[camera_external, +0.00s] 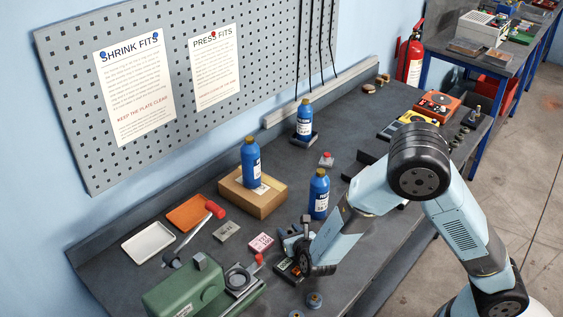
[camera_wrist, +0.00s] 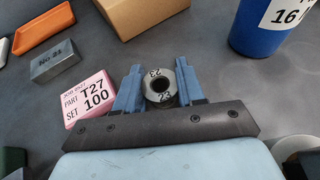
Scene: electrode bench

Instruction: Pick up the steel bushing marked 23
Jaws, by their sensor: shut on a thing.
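The steel bushing (camera_wrist: 161,97) is a short grey ring with a dark bore, and "23" is marked on its face. In the wrist view it sits between the two blue fingers of my gripper (camera_wrist: 157,72), which is shut on it. The bushing's face points toward the wrist camera. In the external view my gripper (camera_external: 292,240) is low over the bench, right of the pink block, and I cannot make out the bushing there. I cannot tell whether the bushing touches the bench.
A pink block (camera_wrist: 88,96) marked T27 lies close left of the fingers, with a grey block (camera_wrist: 55,61) beyond it. A blue bottle (camera_external: 319,195) and a cardboard box (camera_external: 268,203) stand behind. A green machine (camera_external: 182,292) is at the front left.

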